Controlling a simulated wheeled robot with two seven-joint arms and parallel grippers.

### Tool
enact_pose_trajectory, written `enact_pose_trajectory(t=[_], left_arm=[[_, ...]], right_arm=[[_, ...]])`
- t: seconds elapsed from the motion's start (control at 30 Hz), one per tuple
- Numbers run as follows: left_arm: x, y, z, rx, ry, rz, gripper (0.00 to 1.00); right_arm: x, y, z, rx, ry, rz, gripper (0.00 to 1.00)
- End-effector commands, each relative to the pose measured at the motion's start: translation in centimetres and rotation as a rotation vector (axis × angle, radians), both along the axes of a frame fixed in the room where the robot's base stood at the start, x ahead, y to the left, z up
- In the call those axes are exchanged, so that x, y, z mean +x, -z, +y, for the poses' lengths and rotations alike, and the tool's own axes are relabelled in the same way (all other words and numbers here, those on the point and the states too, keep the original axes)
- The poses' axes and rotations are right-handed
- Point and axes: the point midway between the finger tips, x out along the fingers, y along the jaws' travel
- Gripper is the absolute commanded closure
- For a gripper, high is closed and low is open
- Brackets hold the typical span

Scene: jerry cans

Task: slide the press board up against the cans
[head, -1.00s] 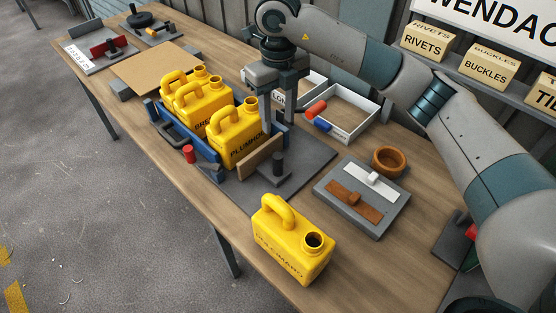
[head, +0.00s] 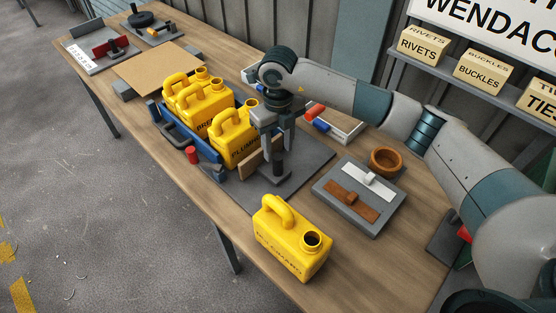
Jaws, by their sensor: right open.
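The press board (head: 249,167) is a light wooden plank standing upright at the near right end of the blue rack (head: 206,171). A dark upright post (head: 278,165) stands just to its right. Several yellow cans stand in a row in the rack; the nearest (head: 232,138) has lettering that starts "PLUMM". The board stands close to this can; I cannot tell whether they touch. My right gripper (head: 279,150) is open, pointing down above the post, its fingers hiding part of the board. My left gripper is not in view.
A loose yellow can (head: 290,240) stands at the table's near edge. A grey plate (head: 347,217) with white and brown pieces lies to the right, a wooden bowl (head: 387,160) by it. A white tray (head: 345,127) with red and blue items lies behind my right arm.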

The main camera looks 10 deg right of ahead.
Motion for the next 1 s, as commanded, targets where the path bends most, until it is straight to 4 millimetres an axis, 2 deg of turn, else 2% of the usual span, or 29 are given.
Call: enact_pose_trajectory(t=[0.2,0.4,0.6,0.9,0.93,1.0], left_arm=[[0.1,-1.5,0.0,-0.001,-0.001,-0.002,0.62],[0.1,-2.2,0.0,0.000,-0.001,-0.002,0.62],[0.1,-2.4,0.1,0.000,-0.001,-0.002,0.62],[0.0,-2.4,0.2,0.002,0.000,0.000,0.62],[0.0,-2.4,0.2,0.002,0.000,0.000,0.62],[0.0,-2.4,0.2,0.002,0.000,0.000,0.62]], right_arm=[[-0.1,3.8,0.0,-0.001,0.001,0.005,0.58],[0.0,6.4,0.0,0.000,0.000,0.002,0.58],[0.0,7.6,0.0,0.001,0.000,0.001,0.58],[0.0,7.8,0.0,0.000,0.000,0.000,0.58],[0.0,7.7,0.0,0.000,0.000,0.000,0.63],[0.0,7.7,0.0,0.000,0.000,0.000,0.80]])
